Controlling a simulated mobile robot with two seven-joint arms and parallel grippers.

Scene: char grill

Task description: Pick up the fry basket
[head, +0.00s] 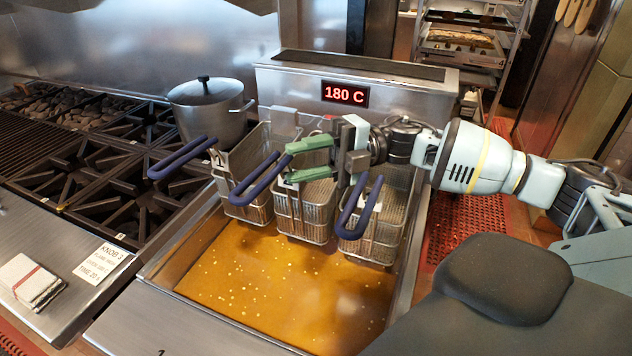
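Three wire fry baskets with blue handles hang side by side over the fryer's oil. The left basket (245,206) has its handle pointing left. The middle basket (303,222) has its handle (260,178) pointing to the lower left. The right basket (372,248) stands below my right wrist, its handle partly in front of it. My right gripper (288,163) comes in from the right, its two green fingers apart. Its fingertips are at the inner end of the middle handle, above that basket. I cannot tell whether they touch it. My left gripper is out of view.
The fryer (270,83) shows 180 C on its display. Golden oil (270,290) fills the vat below the baskets. A lidded pot (210,112) stands on the burners to the left. A folded towel (30,283) lies on the front ledge. A rack (462,60) stands behind.

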